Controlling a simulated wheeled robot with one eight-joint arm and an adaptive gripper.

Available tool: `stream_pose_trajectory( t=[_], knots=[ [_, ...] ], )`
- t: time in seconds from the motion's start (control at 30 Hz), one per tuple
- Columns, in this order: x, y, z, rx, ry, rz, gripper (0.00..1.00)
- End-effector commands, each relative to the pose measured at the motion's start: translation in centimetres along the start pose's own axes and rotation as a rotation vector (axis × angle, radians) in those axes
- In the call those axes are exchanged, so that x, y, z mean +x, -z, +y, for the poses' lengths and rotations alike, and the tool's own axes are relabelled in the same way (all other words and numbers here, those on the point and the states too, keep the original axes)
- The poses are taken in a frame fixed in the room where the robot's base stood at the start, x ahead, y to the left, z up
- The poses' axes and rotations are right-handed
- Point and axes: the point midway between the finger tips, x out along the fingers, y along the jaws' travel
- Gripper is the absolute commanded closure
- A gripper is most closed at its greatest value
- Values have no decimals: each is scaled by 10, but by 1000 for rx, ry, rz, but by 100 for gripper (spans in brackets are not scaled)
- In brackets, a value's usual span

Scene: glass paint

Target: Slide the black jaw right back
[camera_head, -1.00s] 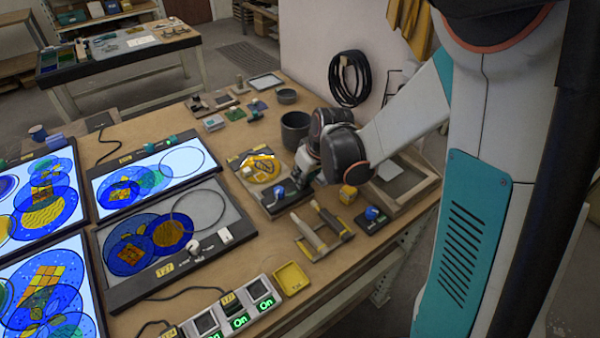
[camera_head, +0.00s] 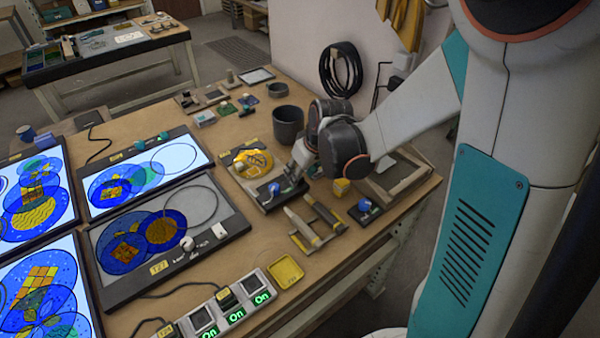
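The black jaw (camera_head: 264,197), with a blue knob (camera_head: 274,188) on it, lies at the near right end of a small grey fixture plate (camera_head: 239,180). A yellow glass disc (camera_head: 256,160) with a dark pattern sits on the same plate, beyond the jaw. My gripper (camera_head: 290,178) points down at the jaw's right part, close beside the blue knob. Its fingertips are small and dark here, so I cannot tell whether they are open, shut or touching the jaw.
A dark pot (camera_head: 288,124) stands behind the fixture. A wooden holder with bars (camera_head: 315,224), a yellow block (camera_head: 341,187) and another blue-knobbed black block (camera_head: 365,207) lie to the right. A light panel (camera_head: 128,235) is left. A yellow tray (camera_head: 285,271) is in front.

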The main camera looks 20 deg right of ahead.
Motion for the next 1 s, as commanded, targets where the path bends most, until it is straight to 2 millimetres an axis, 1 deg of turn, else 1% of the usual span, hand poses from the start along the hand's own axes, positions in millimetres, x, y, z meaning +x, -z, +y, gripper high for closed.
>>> stream_pose_trajectory(
  t=[0.4, 0.6, 0.8, 1.0],
  knots=[
    [-64, -1, 0, 0, 0, -1, 63],
    [-91, -2, -1, 1, 0, -1, 63],
    [-105, -2, -1, 0, 0, -1, 63],
    [-108, -2, -1, -1, 0, -1, 63]
  ],
)
